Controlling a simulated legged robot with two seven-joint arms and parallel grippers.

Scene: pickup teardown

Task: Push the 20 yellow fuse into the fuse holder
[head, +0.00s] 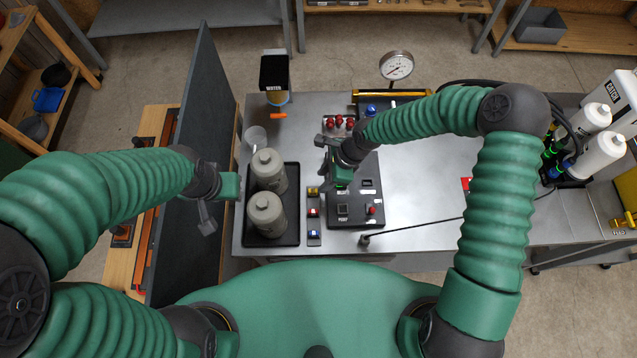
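A small yellow fuse (313,190) sits at the top of a narrow dark strip, above a red one and a blue one. To its right is a black control panel (356,222) with a few small fittings. I cannot make out for sure which fitting is the fuse holder. My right gripper (341,182) points down over the panel's upper left part, just right of the yellow fuse. Its fingertips are hidden by its own body, so its grip cannot be told. My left gripper (207,222) hangs by the dark upright board, left of the bench and away from the fuses.
A black tray (271,240) with two grey bottles stands left of the fuse strip. Several red knobs (338,123) and a gauge (396,66) are behind the panel. A thin black rod (412,228) crosses the bench. The dark board (186,150) rises at left. The bench's middle right is mostly clear.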

